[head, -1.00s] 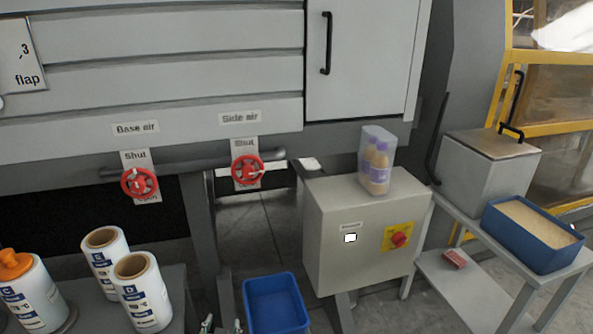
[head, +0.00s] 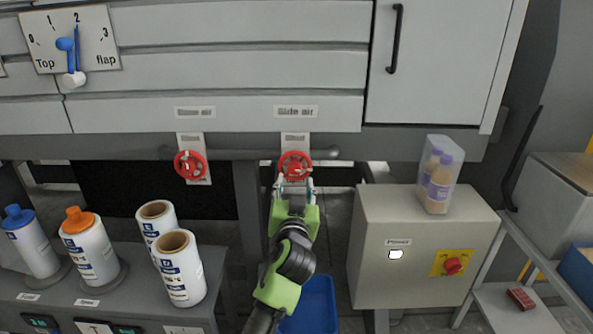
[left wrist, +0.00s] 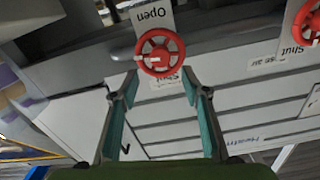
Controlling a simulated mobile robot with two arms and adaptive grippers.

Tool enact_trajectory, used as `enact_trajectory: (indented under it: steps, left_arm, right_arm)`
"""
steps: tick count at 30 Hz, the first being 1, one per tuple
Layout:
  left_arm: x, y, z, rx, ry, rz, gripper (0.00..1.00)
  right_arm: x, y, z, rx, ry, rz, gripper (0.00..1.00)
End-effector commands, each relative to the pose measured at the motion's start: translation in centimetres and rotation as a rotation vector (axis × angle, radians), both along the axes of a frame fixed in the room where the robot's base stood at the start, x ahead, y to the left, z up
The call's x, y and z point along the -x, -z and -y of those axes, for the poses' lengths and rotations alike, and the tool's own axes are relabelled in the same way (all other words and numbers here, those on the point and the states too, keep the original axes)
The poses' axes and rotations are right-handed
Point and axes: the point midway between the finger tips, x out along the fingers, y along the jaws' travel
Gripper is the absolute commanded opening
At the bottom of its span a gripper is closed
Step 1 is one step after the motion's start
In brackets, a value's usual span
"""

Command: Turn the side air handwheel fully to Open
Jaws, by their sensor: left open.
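The red side air handwheel (head: 295,165) sits on a pipe below the label "Side air" (head: 296,111). Its plate reads "Shut" above the wheel; the lower part is hidden by my gripper. In the left wrist view the handwheel (left wrist: 160,52) appears inverted, with "Open" above it and "Shut" partly covered below. A white mark shows on its left side there. My left gripper (head: 294,187) is just below and in front of the wheel. Its fingers (left wrist: 158,84) are open and empty, pointing at the wheel, which lies just beyond the tips. My right gripper is not in view.
The similar red base air handwheel (head: 190,165) is to the left. A grey box (head: 425,250) with a red switch and a bottle container (head: 438,178) stands right. A blue bin (head: 318,300) is below my arm. Bottles and rolls stand on a bench (head: 215,265) at left.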

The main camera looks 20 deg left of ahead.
Motion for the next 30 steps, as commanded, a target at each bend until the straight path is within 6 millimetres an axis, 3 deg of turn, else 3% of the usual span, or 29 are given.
enact_trajectory:
  steps: [6, 12, 26, 30]
  left_arm:
    - [-3.6, -0.1, -1.1, -0.003, -0.001, -0.001, 0.42]
    - [-5.6, 0.0, -1.6, -0.001, 0.000, 0.000, 0.42]
    - [-6.5, 0.1, -1.9, 0.000, 0.000, -0.001, 0.42]
    - [-6.5, 0.1, -1.9, 0.000, 0.000, -0.001, 0.09]
  right_arm:
    - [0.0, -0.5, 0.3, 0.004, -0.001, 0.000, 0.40]
    - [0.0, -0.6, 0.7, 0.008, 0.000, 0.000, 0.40]
    - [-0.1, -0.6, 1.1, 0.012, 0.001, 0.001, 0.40]
    - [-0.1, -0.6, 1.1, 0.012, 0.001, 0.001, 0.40]
